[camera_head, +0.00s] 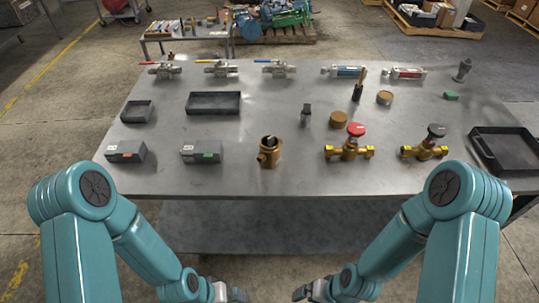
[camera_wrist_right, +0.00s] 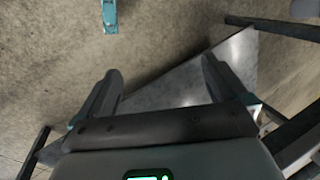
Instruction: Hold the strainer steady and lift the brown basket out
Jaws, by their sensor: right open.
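The strainer (camera_head: 268,154) is a brass body standing upright near the front middle of the steel table, with a short branch on its left side. Something small and pale shows in its open top; I cannot tell whether it is the brown basket. My left gripper (camera_head: 232,294) is low at the bottom edge, in front of the table and apart from the strainer; its jaws cannot be made out. My right gripper (camera_head: 308,291) is also low in front of the table. In the right wrist view it (camera_wrist_right: 161,84) is open and empty, fingers wide apart.
On the steel table (camera_head: 240,180), two valves (camera_head: 349,146) (camera_head: 425,146) stand right of the strainer. Two grey boxes (camera_head: 202,152) (camera_head: 126,152) stand left. Brown round caps (camera_head: 338,119) (camera_head: 384,97) lie behind right. A black tray (camera_head: 505,150) is far right.

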